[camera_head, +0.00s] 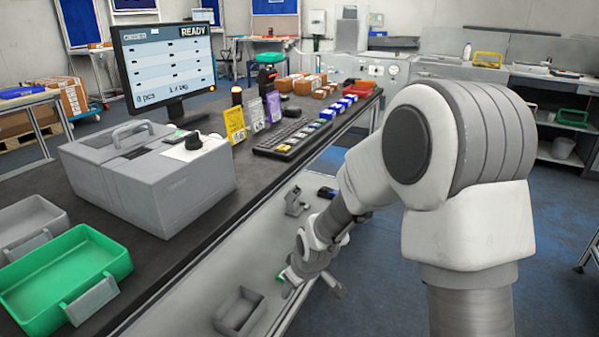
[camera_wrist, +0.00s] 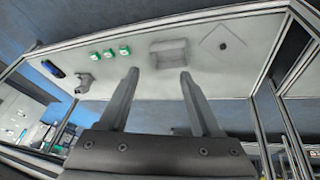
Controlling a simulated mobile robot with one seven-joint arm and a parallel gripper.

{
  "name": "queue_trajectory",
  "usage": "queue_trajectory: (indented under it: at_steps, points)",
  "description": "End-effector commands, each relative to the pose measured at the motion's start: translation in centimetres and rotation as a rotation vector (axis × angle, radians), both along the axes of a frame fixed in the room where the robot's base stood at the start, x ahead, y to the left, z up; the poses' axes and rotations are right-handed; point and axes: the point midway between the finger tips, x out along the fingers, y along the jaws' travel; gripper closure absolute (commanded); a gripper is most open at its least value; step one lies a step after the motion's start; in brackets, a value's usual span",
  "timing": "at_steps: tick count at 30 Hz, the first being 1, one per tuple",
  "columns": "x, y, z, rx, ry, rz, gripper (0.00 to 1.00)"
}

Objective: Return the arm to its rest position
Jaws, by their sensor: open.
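My gripper (camera_head: 310,282) is at the end of my arm, which reaches down beside the workbench, in front of the pale lower shelf (camera_head: 205,300). In the wrist view my gripper (camera_wrist: 159,75) has its two dark fingers well apart with nothing between them. Beyond the fingers lie a grey bin (camera_wrist: 168,52) and several small green-and-white items (camera_wrist: 109,53) on the shelf. The fingers are small and partly hidden in the head view.
The dark bench top (camera_head: 215,215) carries a grey machine (camera_head: 150,180), a monitor (camera_head: 165,65), a keyboard (camera_head: 290,138) and a green tray (camera_head: 65,280). A grey device (camera_head: 296,203) is on the lower shelf. Blue floor (camera_head: 375,270) is open to the right of the bench.

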Motion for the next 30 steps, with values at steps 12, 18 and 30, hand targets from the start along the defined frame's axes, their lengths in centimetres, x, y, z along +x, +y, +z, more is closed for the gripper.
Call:
queue_trajectory:
  at_steps: [12,18,30]
  points:
    - [-6.0,-7.5,13.3,-0.004,-0.032,-0.275,0.35]
    - [-10.7,-10.4,17.7,0.021,-0.042,-0.411,0.35]
    - [-20.7,-14.0,22.3,0.115,-0.049,-0.655,0.35]
